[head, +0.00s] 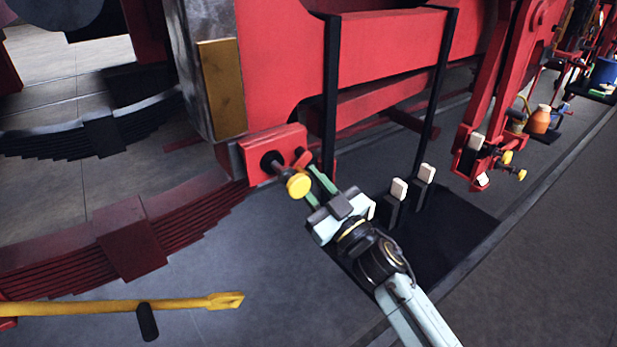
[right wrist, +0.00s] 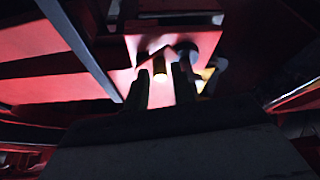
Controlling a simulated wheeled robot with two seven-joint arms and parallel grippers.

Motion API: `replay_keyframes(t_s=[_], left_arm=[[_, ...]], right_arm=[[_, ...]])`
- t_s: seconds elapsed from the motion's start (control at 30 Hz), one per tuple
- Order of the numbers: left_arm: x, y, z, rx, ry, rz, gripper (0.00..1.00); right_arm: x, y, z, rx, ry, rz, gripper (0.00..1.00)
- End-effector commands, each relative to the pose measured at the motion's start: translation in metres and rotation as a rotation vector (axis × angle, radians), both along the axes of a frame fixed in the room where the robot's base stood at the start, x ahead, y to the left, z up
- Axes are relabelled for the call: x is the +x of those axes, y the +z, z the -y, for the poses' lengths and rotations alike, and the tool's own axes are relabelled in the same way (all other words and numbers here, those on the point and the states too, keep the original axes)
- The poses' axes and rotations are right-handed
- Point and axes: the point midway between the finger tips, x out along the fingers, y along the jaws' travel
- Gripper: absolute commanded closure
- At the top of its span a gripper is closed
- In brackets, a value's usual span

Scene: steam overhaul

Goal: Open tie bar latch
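The latch appears to be on a red block (head: 272,153) low on the red frame. A dark pin with a round yellow knob (head: 298,185) sticks out of the block, and a small red lever (head: 303,158) sits beside it. My right gripper (head: 314,182) is just right of the knob, with its two green fingers apart. The yellow knob (right wrist: 206,74) is outside the fingers on the right. My left gripper is not in view.
A dark red leaf spring (head: 131,240) lies to the left. A yellow bar (head: 90,307) crosses the lower left. Black uprights (head: 330,95) stand behind the gripper. A black mat (head: 455,235) with white-topped posts is to the right. Grey floor is clear at the lower right.

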Motion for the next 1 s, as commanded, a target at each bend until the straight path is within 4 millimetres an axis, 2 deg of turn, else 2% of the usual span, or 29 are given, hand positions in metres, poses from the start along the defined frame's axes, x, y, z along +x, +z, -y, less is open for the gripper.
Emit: replay_keyframes(t_s=[0.37,0.6,1.0], left_arm=[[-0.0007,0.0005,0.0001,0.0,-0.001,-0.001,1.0],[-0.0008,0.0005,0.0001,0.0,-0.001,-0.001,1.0],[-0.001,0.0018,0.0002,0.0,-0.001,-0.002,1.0]], right_arm=[[0.0051,0.0026,-0.0046,-0.001,0.001,0.001,0.75],[0.0048,0.0025,-0.0044,0.0,0.0,0.0,1.0],[0.0062,0.0006,-0.0024,-0.064,0.001,0.044,1.0]])
